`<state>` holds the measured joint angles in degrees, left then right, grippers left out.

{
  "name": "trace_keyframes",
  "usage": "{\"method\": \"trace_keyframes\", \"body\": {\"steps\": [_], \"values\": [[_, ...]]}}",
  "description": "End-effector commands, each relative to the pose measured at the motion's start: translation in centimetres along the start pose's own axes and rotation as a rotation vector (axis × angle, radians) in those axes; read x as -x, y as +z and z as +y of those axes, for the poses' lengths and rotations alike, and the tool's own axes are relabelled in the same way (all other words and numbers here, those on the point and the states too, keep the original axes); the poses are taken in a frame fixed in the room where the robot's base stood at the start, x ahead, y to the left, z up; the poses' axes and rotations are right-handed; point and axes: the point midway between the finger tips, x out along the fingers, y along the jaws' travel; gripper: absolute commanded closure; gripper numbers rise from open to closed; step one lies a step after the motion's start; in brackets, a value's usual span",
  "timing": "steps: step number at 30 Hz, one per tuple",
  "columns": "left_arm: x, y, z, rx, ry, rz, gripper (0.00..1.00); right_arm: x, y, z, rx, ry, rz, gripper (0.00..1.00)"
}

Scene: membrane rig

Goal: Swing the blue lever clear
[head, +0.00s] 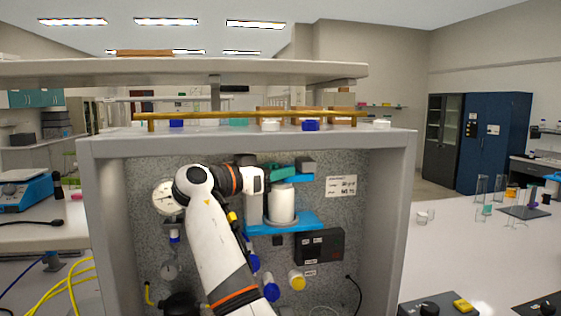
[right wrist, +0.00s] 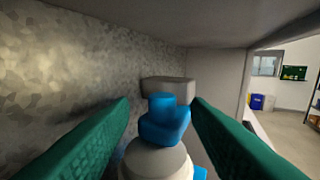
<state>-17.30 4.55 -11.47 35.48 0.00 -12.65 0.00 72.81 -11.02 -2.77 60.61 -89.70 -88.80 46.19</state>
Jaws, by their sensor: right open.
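The blue lever (right wrist: 165,122) sits on top of a white rounded cap (right wrist: 158,160) in the right wrist view, with a grey block (right wrist: 168,90) just behind it. In the head view a bit of the blue lever (head: 291,178) shows above the white cylinder (head: 281,204), partly hidden by my gripper. My right gripper (right wrist: 162,103) is open, its green fingers spread to either side of the lever with visible gaps. It also shows in the head view (head: 284,170), reaching in from the left above the cylinder. My left gripper is not in view.
The cylinder stands on a blue bracket (head: 290,221) inside a grey box frame (head: 398,200) with a speckled back panel. A gauge (head: 164,196) and a black box (head: 319,246) are mounted on the panel. The box's ceiling is close above the gripper.

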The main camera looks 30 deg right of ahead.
Motion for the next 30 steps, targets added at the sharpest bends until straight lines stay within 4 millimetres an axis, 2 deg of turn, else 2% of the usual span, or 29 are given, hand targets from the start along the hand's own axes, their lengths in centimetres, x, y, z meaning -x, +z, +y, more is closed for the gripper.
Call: {"method": "trace_keyframes", "body": {"steps": [5, 13, 14, 21, 22, 30], "values": [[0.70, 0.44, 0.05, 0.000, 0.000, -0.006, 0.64, -1.29, 0.07, 0.01, -0.001, 0.001, 0.001, 0.57], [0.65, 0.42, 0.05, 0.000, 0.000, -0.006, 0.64, -1.43, -0.06, 0.01, -0.001, 0.001, 0.001, 0.57], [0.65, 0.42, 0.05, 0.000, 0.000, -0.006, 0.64, -1.43, -0.05, 0.01, -0.001, 0.001, 0.001, 0.58], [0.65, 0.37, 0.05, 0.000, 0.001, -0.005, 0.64, -1.41, -0.03, 0.01, -0.001, 0.001, 0.000, 0.98], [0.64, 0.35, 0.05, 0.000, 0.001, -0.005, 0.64, -1.41, -0.02, 0.01, -0.001, 0.001, 0.000, 1.00], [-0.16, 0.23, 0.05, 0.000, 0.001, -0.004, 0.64, -1.34, -0.26, -0.21, -0.004, 0.027, 0.000, 1.00]]}}
